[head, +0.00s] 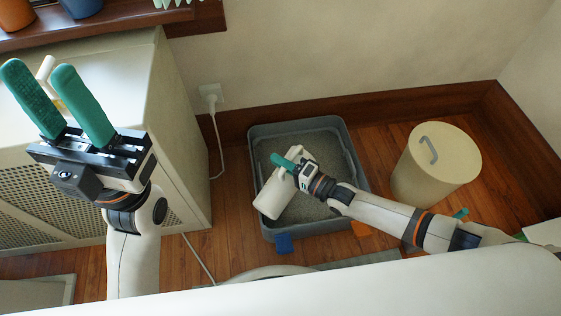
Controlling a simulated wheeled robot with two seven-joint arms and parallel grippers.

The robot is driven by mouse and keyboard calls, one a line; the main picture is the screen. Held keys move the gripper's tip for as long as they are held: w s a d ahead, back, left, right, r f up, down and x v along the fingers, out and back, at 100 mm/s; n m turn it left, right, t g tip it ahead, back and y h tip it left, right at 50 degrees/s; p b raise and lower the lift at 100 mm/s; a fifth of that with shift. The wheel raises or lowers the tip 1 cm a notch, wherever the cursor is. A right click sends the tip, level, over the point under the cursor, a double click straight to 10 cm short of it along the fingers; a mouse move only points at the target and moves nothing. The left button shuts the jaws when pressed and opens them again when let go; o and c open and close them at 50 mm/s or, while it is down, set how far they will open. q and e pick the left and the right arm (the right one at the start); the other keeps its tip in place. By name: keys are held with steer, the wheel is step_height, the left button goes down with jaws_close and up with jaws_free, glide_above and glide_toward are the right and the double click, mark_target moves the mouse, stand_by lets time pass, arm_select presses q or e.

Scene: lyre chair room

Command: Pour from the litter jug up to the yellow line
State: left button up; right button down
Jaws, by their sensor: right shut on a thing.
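The litter jug (273,197) is a cream container, tilted over the grey litter tray (258,131). My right gripper (284,162) is shut on the jug at its upper end, with one green finger showing. The tray holds a layer of grey litter (318,150). I cannot make out a yellow line in the tray, and no falling stream of litter is clear. My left gripper (57,101) is raised at the left, its two green fingers apart, over the cream cabinet and away from the jug.
A cream cabinet (150,95) with perforated panels stands at the left. A lidded cream bin (435,165) stands right of the tray. A white cord (220,150) runs from the wall socket (211,96) to the floor. Blue (284,243) and orange (361,229) pieces are at the tray's near edge.

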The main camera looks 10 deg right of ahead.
steer(key=shift+w+d+r, duration=0.1)
steer(key=shift+w+r, duration=0.1)
steer(key=shift+r, duration=0.1)
steer(key=shift+w+d+r+m, duration=0.1)
steer(key=shift+w+r+m, duration=0.1)
steer(key=shift+m, duration=0.1)
stand_by(0.3)
steer(key=shift+w+d+r, duration=0.1)
steer(key=shift+d, duration=0.1)
stand_by(1.0)
steer(key=shift+w+d+r+m, duration=0.15)
steer(key=shift+w+r+m, duration=0.05)
steer(key=shift+m, duration=0.2)
steer(key=shift+w+d+r, duration=0.1)
steer(key=shift+d, duration=0.05)
steer(key=shift+w+d+m, duration=0.1)
steer(key=shift+w+m, duration=0.05)
steer(key=shift+m, duration=0.15)
